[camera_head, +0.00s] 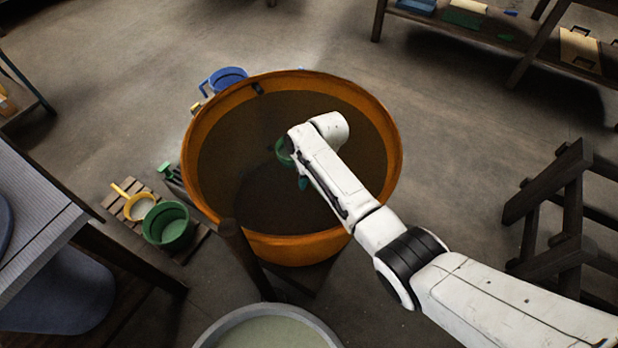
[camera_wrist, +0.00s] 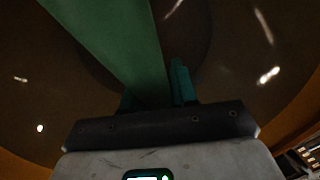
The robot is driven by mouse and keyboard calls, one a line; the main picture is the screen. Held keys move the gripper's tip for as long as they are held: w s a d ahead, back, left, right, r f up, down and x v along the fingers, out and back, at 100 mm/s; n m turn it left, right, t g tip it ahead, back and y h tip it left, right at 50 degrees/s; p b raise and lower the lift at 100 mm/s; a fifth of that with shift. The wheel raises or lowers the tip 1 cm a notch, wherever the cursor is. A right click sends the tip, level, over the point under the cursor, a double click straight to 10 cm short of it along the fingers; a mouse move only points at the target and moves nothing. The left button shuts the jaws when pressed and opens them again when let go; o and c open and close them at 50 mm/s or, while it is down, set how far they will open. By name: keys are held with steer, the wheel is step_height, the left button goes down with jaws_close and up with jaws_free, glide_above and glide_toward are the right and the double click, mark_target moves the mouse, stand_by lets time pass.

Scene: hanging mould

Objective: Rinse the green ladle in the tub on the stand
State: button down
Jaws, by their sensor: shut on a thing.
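The orange tub (camera_head: 370,100) stands on a dark wooden stand (camera_head: 240,255) in the head view and holds dark brown liquid. My gripper (camera_head: 303,182) is over the tub's opening, inside its rim as seen from above. It is shut on the green ladle (camera_head: 284,152), of which only a small green part shows beside my wrist. In the wrist view, the ladle's broad green handle (camera_wrist: 115,45) runs from the upper left down to my gripper (camera_wrist: 155,97). The ladle's far end is out of that view, so I cannot tell whether its bowl touches the liquid.
A green bucket (camera_head: 170,228) and a yellow ladle (camera_head: 137,205) are on a slatted pallet left of the tub. A blue jug (camera_head: 226,78) is behind it. A round grey vessel (camera_head: 265,332) stands in front. A wooden rack (camera_head: 560,205) is at right.

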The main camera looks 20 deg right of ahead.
steer(key=shift+s+d+b+x, duration=0.1)
steer(key=shift+d+b+x, duration=0.15)
steer(key=shift+b+x, duration=0.8)
steer(key=shift+s+d+b+x, duration=0.15)
steer(key=shift+b+x, duration=0.5)
steer(key=shift+x, duration=0.75)
steer(key=shift+w+f, duration=0.1)
steer(key=shift+r+p, duration=0.65)
steer(key=shift+p, duration=0.1)
steer(key=a+p+v, duration=0.1)
steer(key=p+v, duration=0.8)
steer(key=w+a+p+v, duration=0.1)
steer(key=a+p+v, duration=0.1)
steer(key=p+v, duration=0.7)
steer(key=shift+w+r, duration=0.2)
steer(key=shift+r, duration=0.55)
